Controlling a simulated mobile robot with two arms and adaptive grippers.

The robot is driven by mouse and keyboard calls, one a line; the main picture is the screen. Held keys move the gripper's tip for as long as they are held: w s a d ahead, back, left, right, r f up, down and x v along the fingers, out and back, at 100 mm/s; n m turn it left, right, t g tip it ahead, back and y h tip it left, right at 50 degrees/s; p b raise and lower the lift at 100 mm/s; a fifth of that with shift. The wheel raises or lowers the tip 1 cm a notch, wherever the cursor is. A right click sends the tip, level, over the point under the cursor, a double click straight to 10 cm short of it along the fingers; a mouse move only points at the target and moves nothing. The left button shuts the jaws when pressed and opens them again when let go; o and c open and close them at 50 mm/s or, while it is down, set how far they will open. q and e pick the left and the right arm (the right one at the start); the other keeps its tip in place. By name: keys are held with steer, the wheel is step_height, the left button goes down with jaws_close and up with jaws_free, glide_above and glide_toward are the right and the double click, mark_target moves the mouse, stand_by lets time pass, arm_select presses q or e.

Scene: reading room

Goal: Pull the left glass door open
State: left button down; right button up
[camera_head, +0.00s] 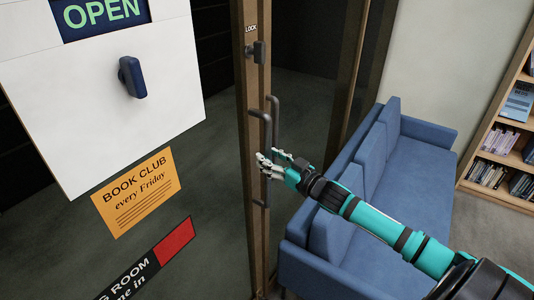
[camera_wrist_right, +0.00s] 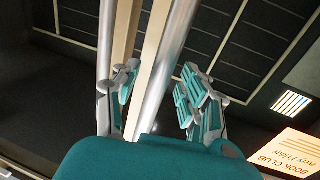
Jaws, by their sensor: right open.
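The left glass door (camera_head: 243,190) has a brown frame edge and looks shut beside the other door's edge. Its dark upright bar handle (camera_head: 268,133) stands off the frame, with another bar close behind it. My right gripper (camera_head: 268,164) is at the lower part of the handle, fingers open. In the right wrist view the open fingers (camera_wrist_right: 160,95) stand on either side of a grey bar (camera_wrist_right: 168,75). I cannot tell whether they touch it. A second grey bar (camera_wrist_right: 106,60) passes at the left finger. My left gripper is not in view.
A lock knob (camera_head: 256,51) sits above the handle. A white OPEN board (camera_head: 100,120) with a blue knob and an orange Book Club notice (camera_head: 138,193) are at the left. A blue sofa (camera_head: 400,180) and a bookshelf (camera_head: 500,150) stand at the right.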

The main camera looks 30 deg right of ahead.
steer(key=shift+w+a, duration=0.15)
steer(key=shift+w, duration=0.55)
steer(key=c, duration=0.9)
jaws_close()
steer(key=shift+w+a+f, duration=0.1)
steer(key=shift+w+f, duration=0.15)
